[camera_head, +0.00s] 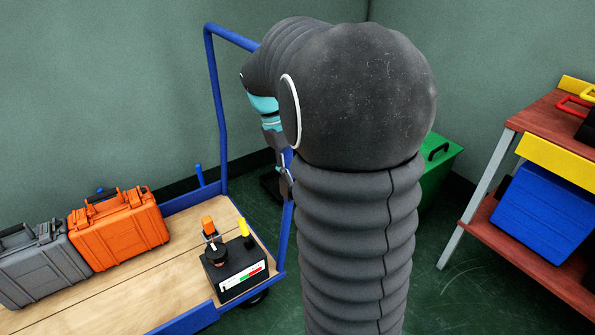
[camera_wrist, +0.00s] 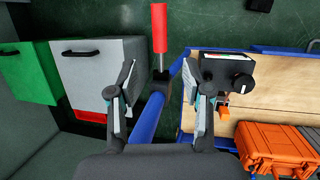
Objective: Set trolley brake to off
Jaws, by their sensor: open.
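The trolley has a blue tube frame (camera_head: 216,110) and a wooden deck (camera_head: 170,295). In the wrist view its blue tube (camera_wrist: 148,118) runs between my fingers. My gripper (camera_wrist: 159,66) is open and empty. A red-handled lever (camera_wrist: 159,28) on a dark mount shows just beyond the fingertips; I cannot tell if it is the brake. A black control box (camera_head: 236,268) with an orange switch, a yellow lever and a red-green label stands on the deck; it also shows in the wrist view (camera_wrist: 222,68). In the head view my arm hides most of my gripper (camera_head: 282,170).
An orange case (camera_head: 118,232) and a grey case (camera_head: 42,268) stand on the deck's left. A green bin (camera_head: 438,175) is behind my arm. A workbench (camera_head: 560,120) with a blue box (camera_head: 545,213) is at right. Open floor lies between trolley and bench.

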